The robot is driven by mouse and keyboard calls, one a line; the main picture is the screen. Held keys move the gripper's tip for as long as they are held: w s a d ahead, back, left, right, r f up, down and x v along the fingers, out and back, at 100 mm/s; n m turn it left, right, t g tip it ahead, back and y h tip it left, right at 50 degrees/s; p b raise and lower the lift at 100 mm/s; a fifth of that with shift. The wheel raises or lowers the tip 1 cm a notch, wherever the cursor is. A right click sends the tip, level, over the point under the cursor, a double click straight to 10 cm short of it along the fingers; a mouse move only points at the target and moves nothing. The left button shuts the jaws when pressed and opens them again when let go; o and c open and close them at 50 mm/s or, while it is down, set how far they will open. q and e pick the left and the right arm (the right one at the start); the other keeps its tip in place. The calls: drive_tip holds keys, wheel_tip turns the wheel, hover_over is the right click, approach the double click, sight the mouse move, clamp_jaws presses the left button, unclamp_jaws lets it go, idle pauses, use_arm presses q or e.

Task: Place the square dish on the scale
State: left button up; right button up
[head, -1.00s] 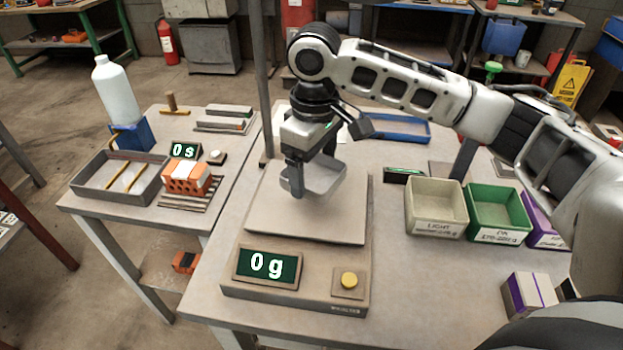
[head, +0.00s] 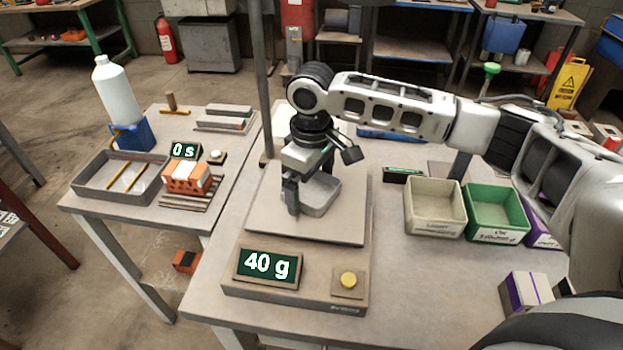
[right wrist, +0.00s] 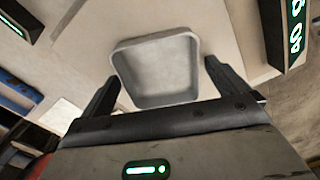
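The square dish (head: 322,198) is a small grey tray with rounded corners. The scale's display (head: 268,265) reads 40 g. My right gripper (head: 308,193) is low over the dish and partly covers it in the head view. In the right wrist view the dish (right wrist: 158,72) looks empty and lies between the two widely spread fingers, with a small gap at each side. My left gripper is not in view.
A cream bin (head: 436,228) and a green bin (head: 497,235) stand right of the scale. A yellow button (head: 348,279) is on the scale's front. A side table at left holds a grey tray (head: 93,196), an orange brick (head: 187,183) and a white bottle (head: 113,90).

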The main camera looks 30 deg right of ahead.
sight(312, 196)
wheel_tip(312, 196, up, 12)
drive_tip(key=shift+r+b, duration=0.15)
drive_tip(key=shift+b, duration=0.15)
idle(0.4)
drive_tip(key=shift+s, duration=0.1)
idle(0.3)
